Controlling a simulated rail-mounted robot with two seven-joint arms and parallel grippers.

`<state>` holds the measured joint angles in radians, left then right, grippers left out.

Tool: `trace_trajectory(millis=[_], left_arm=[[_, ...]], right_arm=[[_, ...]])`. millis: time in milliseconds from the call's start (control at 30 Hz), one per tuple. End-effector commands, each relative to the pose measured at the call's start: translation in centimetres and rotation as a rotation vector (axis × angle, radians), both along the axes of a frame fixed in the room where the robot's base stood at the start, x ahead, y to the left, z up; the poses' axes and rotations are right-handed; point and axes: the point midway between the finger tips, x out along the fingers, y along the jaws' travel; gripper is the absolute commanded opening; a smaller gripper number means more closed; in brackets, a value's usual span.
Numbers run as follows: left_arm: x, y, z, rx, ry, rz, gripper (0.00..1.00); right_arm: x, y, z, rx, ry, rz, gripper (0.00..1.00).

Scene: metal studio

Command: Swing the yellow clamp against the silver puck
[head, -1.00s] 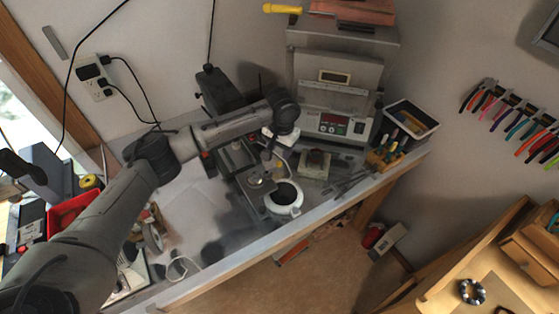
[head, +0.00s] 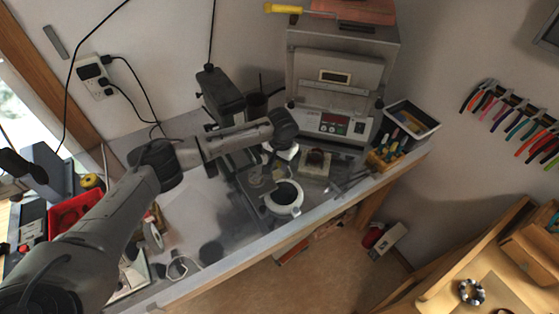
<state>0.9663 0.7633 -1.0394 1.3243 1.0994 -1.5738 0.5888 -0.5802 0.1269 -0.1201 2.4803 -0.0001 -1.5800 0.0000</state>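My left arm reaches in from the lower left over the bench. Its wrist bends down above a small grey metal fixture (head: 258,180). My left gripper (head: 272,158) is small and dark there, largely hidden under the wrist, and its fingers cannot be made out. I cannot pick out the yellow clamp or the silver puck with certainty; the fixture lies in shadow, partly behind the arm. My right gripper is not in view.
A white-rimmed round pot (head: 284,198) stands just right of the fixture near the bench's front edge. A kiln-like box (head: 340,80) stands behind. A red tray (head: 70,212) lies at left.

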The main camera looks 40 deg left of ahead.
Motion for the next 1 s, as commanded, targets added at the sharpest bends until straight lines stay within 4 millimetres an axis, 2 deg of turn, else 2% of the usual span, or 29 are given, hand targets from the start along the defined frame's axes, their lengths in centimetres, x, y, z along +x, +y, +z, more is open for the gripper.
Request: trace_trajectory(millis=[33, 400, 667, 1000], left_arm=[[0.0, 0.0, 0.0, 0.0, 0.0, 0.0, 0.33], [0.0, 0.0, 0.0, 0.0, 0.0, 0.0, 0.0], [-0.1, -0.2, 0.3, -0.001, 0.0, -0.032, 0.0], [-0.7, -1.2, 0.7, -0.003, 0.004, -0.266, 0.0]], right_arm=[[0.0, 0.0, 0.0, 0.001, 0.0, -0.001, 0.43], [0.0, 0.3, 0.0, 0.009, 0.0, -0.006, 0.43], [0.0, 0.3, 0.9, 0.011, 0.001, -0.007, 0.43], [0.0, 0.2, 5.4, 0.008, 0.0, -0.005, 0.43]])
